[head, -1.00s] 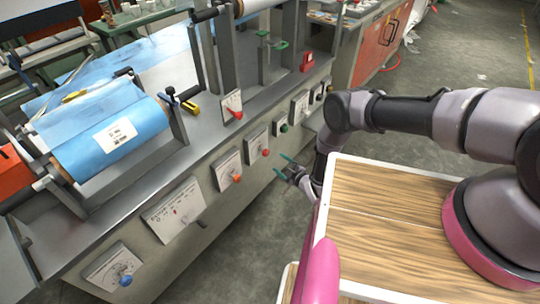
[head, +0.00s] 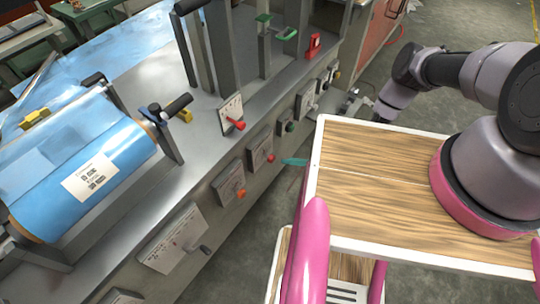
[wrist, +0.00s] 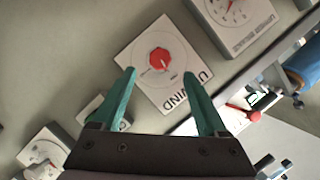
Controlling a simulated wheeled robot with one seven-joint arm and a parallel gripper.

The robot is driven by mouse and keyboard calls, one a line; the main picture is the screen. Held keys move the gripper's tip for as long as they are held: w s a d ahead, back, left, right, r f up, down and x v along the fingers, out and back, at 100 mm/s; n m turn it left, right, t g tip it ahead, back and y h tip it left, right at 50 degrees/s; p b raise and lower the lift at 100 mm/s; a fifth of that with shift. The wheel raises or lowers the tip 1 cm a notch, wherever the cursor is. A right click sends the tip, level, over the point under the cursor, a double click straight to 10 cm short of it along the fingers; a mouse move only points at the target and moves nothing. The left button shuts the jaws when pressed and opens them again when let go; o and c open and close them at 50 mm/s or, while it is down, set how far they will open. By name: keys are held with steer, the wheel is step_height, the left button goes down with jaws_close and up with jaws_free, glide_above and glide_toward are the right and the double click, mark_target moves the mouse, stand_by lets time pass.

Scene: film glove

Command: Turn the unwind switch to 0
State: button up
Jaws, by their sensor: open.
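The unwind switch is a red knob (wrist: 160,62) on a white square plate (wrist: 137,50) marked UNWIND. In the wrist view it lies just beyond my fingertips, roughly centred between them. My gripper (wrist: 160,76) is open and empty, with two teal fingers spread apart. I see no contact with the knob. The knob's exact setting is too small to read. In the head view the switch appears to be the red knob (head: 270,158) on the machine's front. One teal finger (head: 294,162) shows just right of it; the rest of the gripper is largely hidden.
A gauge box (wrist: 236,22) stands beside the switch in the wrist view. A blue film roll (head: 85,175) lies on the machine. Open floor (head: 455,90) shows behind my arm.

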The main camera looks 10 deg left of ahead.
mark_target(274, 159)
steer(key=x, duration=0.8)
steer(key=shift+a+f, duration=0.1)
steer(key=shift+a, duration=0.2)
